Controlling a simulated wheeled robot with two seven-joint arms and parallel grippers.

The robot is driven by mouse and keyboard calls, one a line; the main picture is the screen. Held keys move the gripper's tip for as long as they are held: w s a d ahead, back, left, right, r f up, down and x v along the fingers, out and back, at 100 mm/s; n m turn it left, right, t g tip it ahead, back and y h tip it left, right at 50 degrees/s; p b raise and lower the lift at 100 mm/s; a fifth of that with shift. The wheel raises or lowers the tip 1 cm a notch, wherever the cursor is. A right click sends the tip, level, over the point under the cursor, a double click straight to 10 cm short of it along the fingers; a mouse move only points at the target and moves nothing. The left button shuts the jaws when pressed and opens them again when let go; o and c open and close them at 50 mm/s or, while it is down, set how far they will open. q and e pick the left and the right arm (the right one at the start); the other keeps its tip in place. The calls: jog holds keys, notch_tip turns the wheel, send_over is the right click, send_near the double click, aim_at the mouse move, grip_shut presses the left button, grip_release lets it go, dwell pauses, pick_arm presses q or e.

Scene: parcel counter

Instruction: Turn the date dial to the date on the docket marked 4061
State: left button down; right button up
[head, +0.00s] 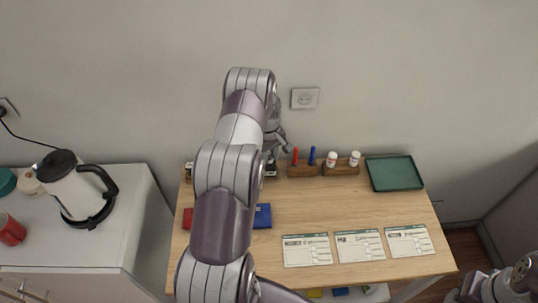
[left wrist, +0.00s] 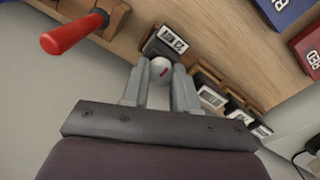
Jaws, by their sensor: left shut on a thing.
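My left gripper (left wrist: 160,80) is shut on the round pale knob (left wrist: 161,66) of the date dial, which has a red mark on it. Beside the knob, the dial's dark block has a white date label (left wrist: 172,40), upside down in the left wrist view; it seems to read AUG 23. In the head view my left gripper (head: 272,150) is at the back of the counter, partly behind my arm. Three dockets lie at the front: left (head: 307,251), middle (head: 360,246) and right (head: 409,241). Their numbers and dates are too small to read. Part of my right arm shows at the lower right.
Several dark labelled blocks (left wrist: 210,97) stand beside the dial. A wooden holder with a red marker (left wrist: 74,34) is close to my left gripper. Blue (head: 262,216) and red (head: 188,218) pads lie nearby. A green tray (head: 394,173) sits at the back right. Mid-counter is clear.

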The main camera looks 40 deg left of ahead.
pick_arm(q)
jog(key=shift+m+b, duration=0.45)
jog(key=shift+m, duration=0.75)
dwell(1.0)
jog(key=c, duration=0.8)
grip_release()
jog(key=shift+c, duration=0.2)
jog(key=shift+r, duration=0.15)
notch_tip(320, 180, up, 12)
jog(key=b, duration=0.2)
jog(key=shift+s+r, duration=0.15)
jog(key=shift+r, duration=0.1)
